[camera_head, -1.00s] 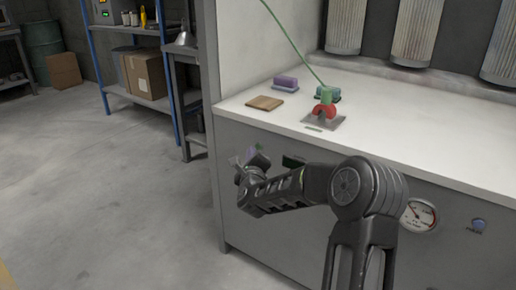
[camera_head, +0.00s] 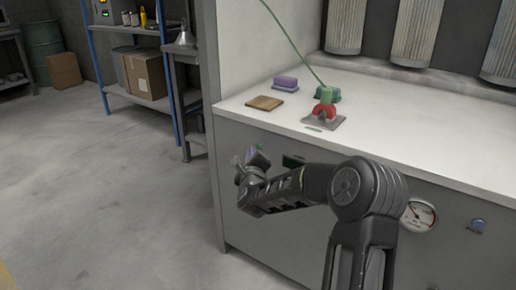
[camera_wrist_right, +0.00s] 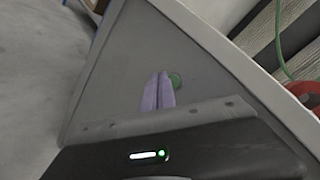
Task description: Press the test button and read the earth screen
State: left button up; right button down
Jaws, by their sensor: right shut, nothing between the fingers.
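My right gripper (camera_head: 249,156) is at the front panel of the white-topped cabinet, near its left end. Its pale purple fingers (camera_wrist_right: 158,93) are shut with nothing between them. In the right wrist view a round green button (camera_wrist_right: 176,81) sits on the grey panel just right of the fingertips and partly behind them; I cannot tell whether they touch it. A small dark green screen (camera_head: 293,161) on the panel is partly hidden by my right arm, and no reading is legible.
A purple block (camera_head: 286,82), a brown pad (camera_head: 264,103) and a dark green block (camera_head: 328,95) lie on the white worktop (camera_head: 420,130). A gauge (camera_head: 419,215) and a blue button (camera_head: 478,225) are farther right on the panel.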

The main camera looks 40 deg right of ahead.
jog(key=shift+w+d+b, duration=0.1)
jog(key=shift+d+b, duration=0.3)
jog(key=shift+w+d+b, duration=0.1)
jog(key=shift+d+b, duration=0.25)
dwell(0.8)
jog(key=shift+a, duration=0.1)
dwell(0.3)
jog(key=shift+a+b, duration=0.3)
jog(key=shift+a, duration=0.1)
jog(key=shift+s+a, duration=0.25)
